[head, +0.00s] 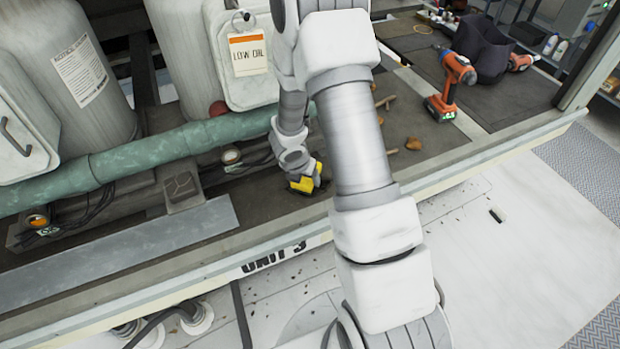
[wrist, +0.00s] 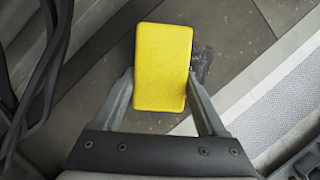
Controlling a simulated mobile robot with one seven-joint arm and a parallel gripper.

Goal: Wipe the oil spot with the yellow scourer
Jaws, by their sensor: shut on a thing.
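The yellow scourer (wrist: 163,68) is a yellow block held between the two fingers of my gripper (wrist: 160,88) in the wrist view. In the head view the scourer (head: 303,184) shows at the end of my arm, just above or on the dark deck; I cannot tell whether it touches. My gripper (head: 308,180) is partly hidden by its own wrist there. In the wrist view a dark smudge, perhaps the oil spot (wrist: 203,62), shows on the deck just right of the scourer, partly covered by it.
A green pipe (head: 130,160) runs left of my gripper, with dark cables (wrist: 42,75) close by. A pale rim (head: 225,262) edges the deck. An orange drill (head: 450,85) stands at right. Brown leaves (head: 413,144) lie on the deck. A LOW OIL tag (head: 249,54) hangs behind.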

